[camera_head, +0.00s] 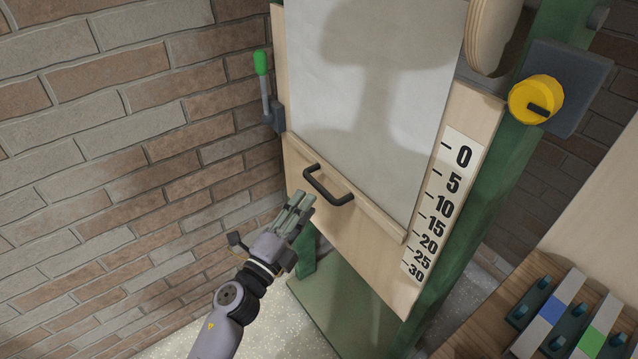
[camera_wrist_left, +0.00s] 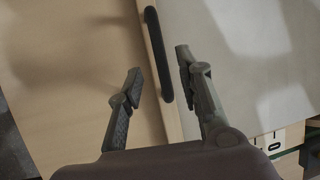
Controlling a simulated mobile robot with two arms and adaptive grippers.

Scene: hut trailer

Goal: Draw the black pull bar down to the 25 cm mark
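The black pull bar (camera_head: 328,187) is fixed on a wooden strip (camera_head: 378,220) along the lower edge of a pale sheet. The strip's right end is beside the lower part of the number scale (camera_head: 436,215), around 20 to 25; the exact reading is unclear. My left gripper (camera_head: 303,200) is just below and left of the pull bar in the head view. In the left wrist view the pull bar (camera_wrist_left: 158,55) lies between the lines of the two open fingers (camera_wrist_left: 158,66), with gaps on both sides and no visible grip. My right gripper is not in view.
A green-handled lever (camera_head: 262,75) is at the board's left edge. A yellow knob (camera_head: 536,99) is at upper right. A brick wall (camera_head: 110,130) stands at left.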

